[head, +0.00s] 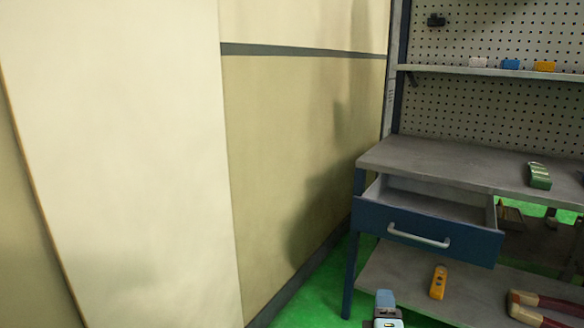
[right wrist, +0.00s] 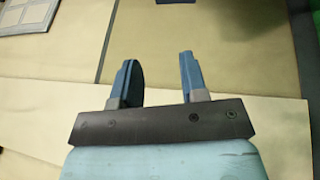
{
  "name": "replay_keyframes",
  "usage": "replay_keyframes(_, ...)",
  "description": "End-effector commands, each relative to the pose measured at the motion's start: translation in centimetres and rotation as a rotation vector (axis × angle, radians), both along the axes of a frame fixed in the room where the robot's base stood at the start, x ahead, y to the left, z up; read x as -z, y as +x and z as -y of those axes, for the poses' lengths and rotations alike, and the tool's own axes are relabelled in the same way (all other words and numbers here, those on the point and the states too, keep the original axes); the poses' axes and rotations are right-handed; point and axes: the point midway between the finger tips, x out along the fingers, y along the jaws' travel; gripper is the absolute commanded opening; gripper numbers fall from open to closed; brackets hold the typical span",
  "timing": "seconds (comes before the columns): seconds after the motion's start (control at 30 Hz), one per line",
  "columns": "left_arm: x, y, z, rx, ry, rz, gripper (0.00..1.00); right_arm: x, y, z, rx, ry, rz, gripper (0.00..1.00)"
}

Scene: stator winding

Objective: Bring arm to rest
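My right gripper (right wrist: 157,60) is open in the right wrist view. Its two blue fingers stand apart with nothing between them, facing a beige wall or panel surface. In the head view a small blue and pale part of my right arm and gripper (head: 386,303) shows at the bottom edge, in front of the workbench's lower shelf. Its fingers cannot be made out there. My left arm and gripper are not in either view.
A workbench (head: 440,166) stands at right with its blue drawer (head: 428,232) pulled open. A green object (head: 539,176) lies on top. Beige wall (head: 290,150) fills the left.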

Motion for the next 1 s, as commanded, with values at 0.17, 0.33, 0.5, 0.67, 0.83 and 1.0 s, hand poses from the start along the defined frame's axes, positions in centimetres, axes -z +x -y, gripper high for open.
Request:
replay_keyframes(0.17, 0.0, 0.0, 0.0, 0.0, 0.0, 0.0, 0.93, 0.8, 0.1, 4.6, 0.017, -0.123, 0.0, 0.4)
replay_keyframes(0.33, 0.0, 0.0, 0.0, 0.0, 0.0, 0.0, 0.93, 1.0, 0.1, 8.9, 0.031, -0.233, 0.0, 0.4)
replay_keyframes(0.5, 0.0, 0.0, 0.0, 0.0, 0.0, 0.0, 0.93, 0.7, 0.1, 13.1, 0.047, -0.344, 0.0, 0.4)
replay_keyframes(0.67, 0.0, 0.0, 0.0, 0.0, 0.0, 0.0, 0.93, 2.8, -2.7, 11.6, -0.066, -0.174, -0.086, 0.4)
replay_keyframes(0.83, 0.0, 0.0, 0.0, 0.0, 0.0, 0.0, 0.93, 4.8, -7.1, 8.1, -0.233, 0.132, -0.207, 0.4)
replay_keyframes(1.0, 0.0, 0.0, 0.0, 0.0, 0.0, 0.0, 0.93, 5.5, -13.3, 3.5, -0.42, 0.526, -0.346, 0.4)
